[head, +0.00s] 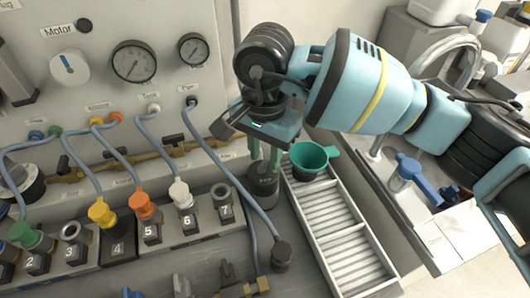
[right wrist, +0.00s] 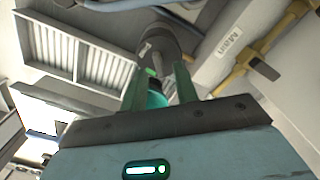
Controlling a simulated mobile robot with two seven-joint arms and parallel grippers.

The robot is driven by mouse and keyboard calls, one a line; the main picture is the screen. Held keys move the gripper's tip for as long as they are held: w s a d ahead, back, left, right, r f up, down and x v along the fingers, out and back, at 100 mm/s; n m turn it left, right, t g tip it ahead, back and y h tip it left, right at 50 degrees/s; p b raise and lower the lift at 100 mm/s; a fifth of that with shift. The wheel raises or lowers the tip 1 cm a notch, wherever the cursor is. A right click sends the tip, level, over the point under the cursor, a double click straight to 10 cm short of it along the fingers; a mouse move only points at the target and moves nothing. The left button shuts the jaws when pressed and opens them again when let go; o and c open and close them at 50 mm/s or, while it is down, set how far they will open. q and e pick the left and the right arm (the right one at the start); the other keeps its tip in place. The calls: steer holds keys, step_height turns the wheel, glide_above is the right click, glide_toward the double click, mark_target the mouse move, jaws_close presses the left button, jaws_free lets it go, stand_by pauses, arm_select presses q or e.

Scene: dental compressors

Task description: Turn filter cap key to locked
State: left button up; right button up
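A dark cylindrical housing (head: 262,188), which looks like the filter, stands at the front of the grey panel, left of the slatted tray. My right gripper (head: 264,162) points down over it, its two green fingers apart, with the tips close to its top. In the right wrist view the gripper (right wrist: 160,75) shows its fingers apart, with a round grey cap (right wrist: 172,42) beyond the tips. I cannot tell whether the fingers touch it. The key and its locked mark cannot be made out. My left gripper is not in view.
A green funnel (head: 312,158) stands close to the right of the gripper, at the slatted tray (head: 312,222). Numbered hose fittings (head: 145,207) line the front left. A hose with a dark end plug (head: 282,254) lies in front. Gauges (head: 134,62) are on the panel behind.

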mark_target(265, 161)
step_height(265, 161, up, 7)
steer(key=shift+r, duration=0.1)
stand_by(0.4)
